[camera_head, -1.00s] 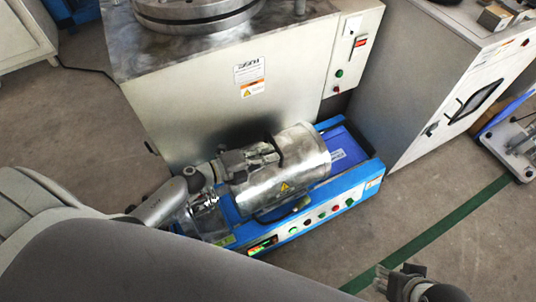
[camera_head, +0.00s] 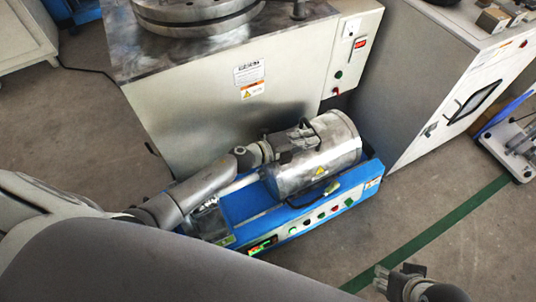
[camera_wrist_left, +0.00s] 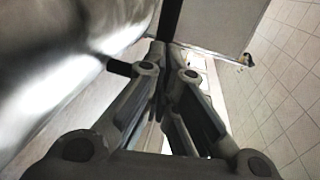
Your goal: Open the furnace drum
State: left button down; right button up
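The furnace drum (camera_head: 338,158) is a silver metal cylinder with a yellow warning label, lying on a blue base unit (camera_head: 250,202). It sits toward the right end of the base, with a pale rod showing at its left. My left gripper (camera_head: 306,141) reaches across the drum's top to its black handle (camera_head: 305,122). In the left wrist view the fingers (camera_wrist_left: 168,62) are closed together around the dark handle (camera_wrist_left: 171,18), beside the shiny drum (camera_wrist_left: 62,50). My right gripper (camera_head: 388,282) is low at the right, away from the drum; its finger opening is unclear.
A large grey machine (camera_head: 215,115) stands close behind the base, and a grey cabinet (camera_head: 415,85) stands at the right. Buttons (camera_head: 320,218) line the base's front. Floor with a green stripe (camera_head: 425,240) is open in front.

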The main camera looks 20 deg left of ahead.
aim_at(341, 132)
pick_arm(q)
jog(key=x, duration=0.3)
jog(key=r+b+x, duration=0.1)
jog(key=x, duration=0.1)
jog(key=shift+w+d+f, duration=0.1)
jog(key=shift+w+d, duration=0.15)
jog(key=shift+w, duration=0.05)
jog(key=x, duration=0.2)
jog(key=b+x, duration=0.1)
jog(key=shift+w+d+r, duration=0.25)
jog(key=shift+w+d, duration=0.05)
jog(key=shift+w, duration=0.1)
jog(key=x, duration=0.2)
jog(key=b+x, duration=0.1)
jog(key=shift+w+d+r, duration=0.2)
jog(key=shift+w+r, duration=0.05)
jog(key=shift+w+d, duration=0.15)
pick_arm(e)
jog(key=w+a+r+t+y, duration=0.1)
jog(key=w+a+r+t, duration=0.1)
jog(key=w, duration=0.4)
jog(key=w+a+r+t, duration=0.2)
jog(key=w+r+t, duration=0.1)
jog(key=w+t, duration=0.2)
jog(key=shift+w+y, duration=0.4)
jog(key=shift+w, duration=0.15)
